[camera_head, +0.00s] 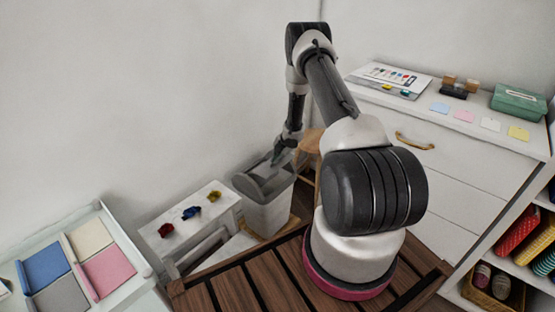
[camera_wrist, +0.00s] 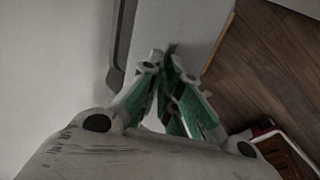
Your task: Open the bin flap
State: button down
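A pale grey surface (camera_wrist: 195,22), seemingly part of the bin, lies beyond the tips.
A white bench (camera_head: 190,213) with several coloured crumpled pieces stands left of the bin. A wooden stool (camera_head: 309,142) is behind it at right. A white drawer cabinet (camera_head: 450,170) fills the right. A tray of coloured fabric squares (camera_head: 108,230) is at left.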

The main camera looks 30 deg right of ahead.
jog(key=c, duration=1.7)
grip_release()
jog(key=shift+o, duration=0.2)
jog(key=v, duration=1.2)
